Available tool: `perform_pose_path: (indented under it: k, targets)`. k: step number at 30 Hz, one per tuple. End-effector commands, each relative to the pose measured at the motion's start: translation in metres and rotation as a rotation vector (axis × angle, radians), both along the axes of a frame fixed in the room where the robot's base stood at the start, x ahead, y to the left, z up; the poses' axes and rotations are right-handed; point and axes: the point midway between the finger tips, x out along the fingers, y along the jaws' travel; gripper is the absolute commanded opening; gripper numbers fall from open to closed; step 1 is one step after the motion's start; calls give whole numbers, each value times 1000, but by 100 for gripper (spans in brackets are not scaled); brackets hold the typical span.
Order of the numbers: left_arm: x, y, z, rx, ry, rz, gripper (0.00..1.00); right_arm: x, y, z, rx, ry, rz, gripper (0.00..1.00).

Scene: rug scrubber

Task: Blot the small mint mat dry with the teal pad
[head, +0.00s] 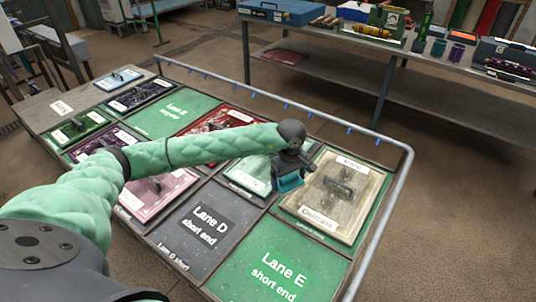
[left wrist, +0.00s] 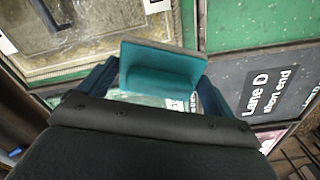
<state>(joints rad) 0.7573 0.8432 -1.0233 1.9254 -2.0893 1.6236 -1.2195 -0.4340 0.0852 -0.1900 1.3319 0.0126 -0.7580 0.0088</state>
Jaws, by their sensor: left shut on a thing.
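The small mint mat (head: 244,178) lies on the lane table left of my left gripper, partly hidden by my arm. A strip of it shows behind the pad in the left wrist view (left wrist: 150,99). My left gripper (head: 289,178) points down near the mat's right edge. It is shut on the teal pad (left wrist: 160,68), which sits between its two fingers; the pad also shows as a teal patch under the gripper in the head view (head: 289,185). I cannot tell whether the pad touches anything below. My right gripper is in neither view.
A cream mat (head: 318,206) labelled Delicate, with a dark handle, lies just right of the gripper. Lane D (head: 190,240) and Lane E (head: 250,290) are bare. A grey rail (head: 398,180) borders the table. A workbench (head: 440,85) with tools stands behind.

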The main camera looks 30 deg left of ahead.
Motion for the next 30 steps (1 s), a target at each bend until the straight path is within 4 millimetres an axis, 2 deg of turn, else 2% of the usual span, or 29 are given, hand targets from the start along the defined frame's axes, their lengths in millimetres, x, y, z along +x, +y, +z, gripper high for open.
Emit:
perform_pose_path:
  k: [15,30]
  targets:
    - [41,43,-1,-14,8,814,61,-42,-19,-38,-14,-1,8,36]
    - [68,92,-9,-18,21,1601,61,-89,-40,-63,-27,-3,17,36]
